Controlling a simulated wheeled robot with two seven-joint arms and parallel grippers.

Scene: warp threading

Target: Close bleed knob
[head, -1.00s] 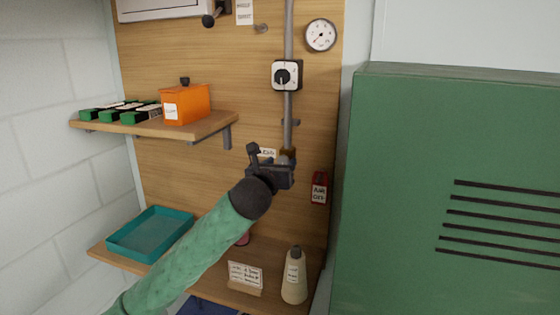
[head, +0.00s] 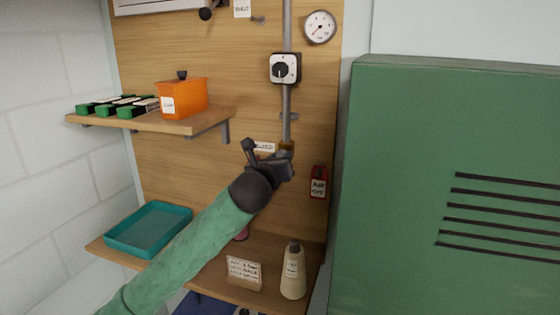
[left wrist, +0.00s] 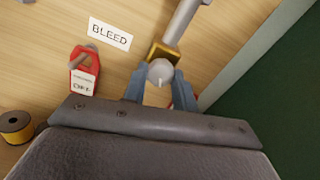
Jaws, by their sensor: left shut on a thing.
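The bleed knob (left wrist: 160,72) is a small grey round knob with a pale pointer line, under a brass fitting (left wrist: 164,52) at the low end of the grey pipe. A white BLEED label (left wrist: 110,34) is on the board to its left. My left gripper (left wrist: 160,85) is shut on the knob, with one blue-grey finger on each side of it. In the head view my left gripper (head: 284,160) is at the pipe's lower end and mostly hides the knob.
A red tag (head: 318,182) hangs right of the gripper, near the green cabinet (head: 400,180). Above are a black switch (head: 285,68) and a gauge (head: 320,27). Shelves hold an orange box (head: 182,98), a teal tray (head: 148,230) and a bottle (head: 294,272).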

